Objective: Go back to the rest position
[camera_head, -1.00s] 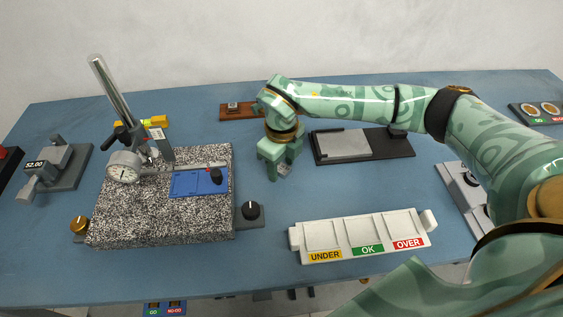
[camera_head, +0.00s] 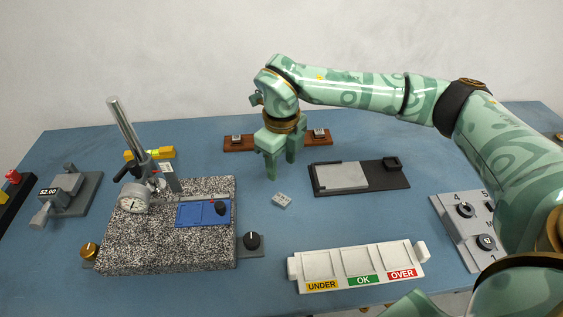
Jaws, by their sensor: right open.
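My right gripper (camera_head: 281,171) points down above the blue table (camera_head: 330,219), left of the middle of the picture. Its two green fingers are apart with nothing between them. A small light grey block (camera_head: 282,200) lies on the table just below and in front of the fingertips, apart from them. My right arm (camera_head: 370,92) reaches in from the right edge. My left gripper does not show.
A speckled granite plate (camera_head: 160,240) with a dial gauge (camera_head: 134,198) and post stands at left. A sorting tray (camera_head: 340,284) marked UNDER, OK, OVER is at the front. A wooden rack (camera_head: 240,143), a black-based plate (camera_head: 390,177) and a knob panel (camera_head: 462,232) surround the gripper.

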